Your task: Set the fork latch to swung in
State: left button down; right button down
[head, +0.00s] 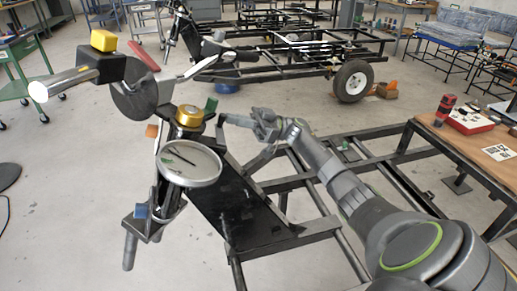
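A dark front fork assembly (232,207) stands in the middle of the head view, joined to a black frame. It carries a gold round cap (190,116), a round grey dial-like disc (188,164), a small green tab (211,106) and an orange piece (151,131). I cannot tell for sure which part is the fork latch; the green tab may be it. My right gripper (226,119) reaches in from the right, its tip close beside the green tab. Contact and finger opening are too small to tell. My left gripper is not in view.
A black bar with a yellow block (103,41) and a white-ended cylinder (62,81) sticks out to the upper left. A wooden-topped bench (470,150) with a red case (468,121) stands at right. A wheeled frame (290,55) is behind. The floor at left is mostly clear.

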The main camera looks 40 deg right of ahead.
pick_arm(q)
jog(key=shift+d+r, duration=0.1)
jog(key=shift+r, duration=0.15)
pick_arm(e)
jog(key=shift+w+a+r, duration=0.2)
jog(key=shift+w, duration=0.1)
dwell(0.4)
